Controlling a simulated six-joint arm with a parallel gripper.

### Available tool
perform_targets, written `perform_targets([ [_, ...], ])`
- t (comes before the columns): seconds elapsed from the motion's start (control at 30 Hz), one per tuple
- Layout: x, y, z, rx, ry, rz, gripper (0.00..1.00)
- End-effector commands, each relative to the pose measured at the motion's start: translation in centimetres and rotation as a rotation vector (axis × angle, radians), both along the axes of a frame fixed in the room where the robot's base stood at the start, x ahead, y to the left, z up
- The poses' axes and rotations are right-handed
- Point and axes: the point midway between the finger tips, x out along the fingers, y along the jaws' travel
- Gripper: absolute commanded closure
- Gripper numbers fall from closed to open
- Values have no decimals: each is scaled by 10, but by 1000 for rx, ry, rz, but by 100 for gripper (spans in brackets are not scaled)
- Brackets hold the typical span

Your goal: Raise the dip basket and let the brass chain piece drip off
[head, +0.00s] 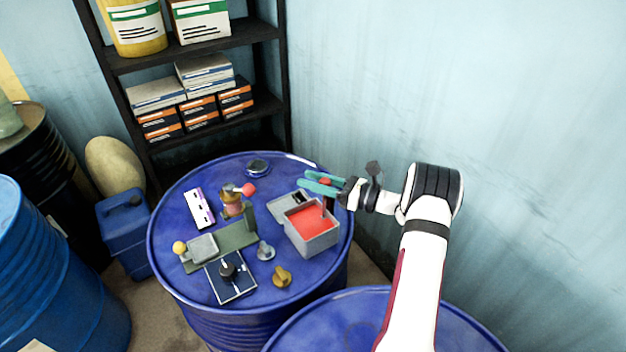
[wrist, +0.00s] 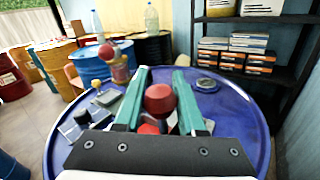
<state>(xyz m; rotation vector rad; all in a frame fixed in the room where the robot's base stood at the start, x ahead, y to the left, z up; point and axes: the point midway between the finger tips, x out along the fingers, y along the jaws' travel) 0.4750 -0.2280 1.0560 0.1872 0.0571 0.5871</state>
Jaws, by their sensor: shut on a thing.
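The dip basket's red-knobbed handle (head: 324,211) stands upright at the right side of a grey open tank (head: 318,244) filled with red liquid. My gripper (head: 322,183) has its teal fingers around the red knob, just above the tank's far right rim. In the wrist view the red knob (wrist: 160,99) sits between the two fingers, and my gripper (wrist: 162,88) is shut on it. The basket itself does not show; the liquid or the tank walls hide it. I cannot make out the brass chain piece.
A grey lid lies behind the tank. Shelves (head: 200,55) stand behind.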

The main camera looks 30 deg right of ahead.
Motion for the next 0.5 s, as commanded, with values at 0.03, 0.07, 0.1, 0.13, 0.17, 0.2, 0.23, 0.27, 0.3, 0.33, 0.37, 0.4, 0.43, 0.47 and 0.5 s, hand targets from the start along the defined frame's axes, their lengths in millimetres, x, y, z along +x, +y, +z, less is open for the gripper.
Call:
perform_targets([
  [0.03,0,0,0,1,1,0,100],
  [0.07,0,0,0,1,1,0,100],
  [0.1,0,0,0,1,1,0,100],
  [0.13,0,0,0,1,1,0,100],
  [0.17,0,0,0,1,1,0,100],
  [0.2,-1,0,0,1,1,0,100],
  [0.23,-1,0,0,1,1,0,100],
  [0.27,-1,0,0,1,1,0,100],
  [0.3,-1,0,0,1,1,0,100],
  [0.33,-1,0,0,1,1,0,100],
  [0.37,0,0,0,1,1,0,100],
  [0.4,0,0,2,0,0,0,100],
  [0.43,0,-1,5,-1,-1,0,100],
  [0.47,0,-1,10,-2,-1,0,100],
  [0.5,0,-1,18,-1,-2,0,100],
])
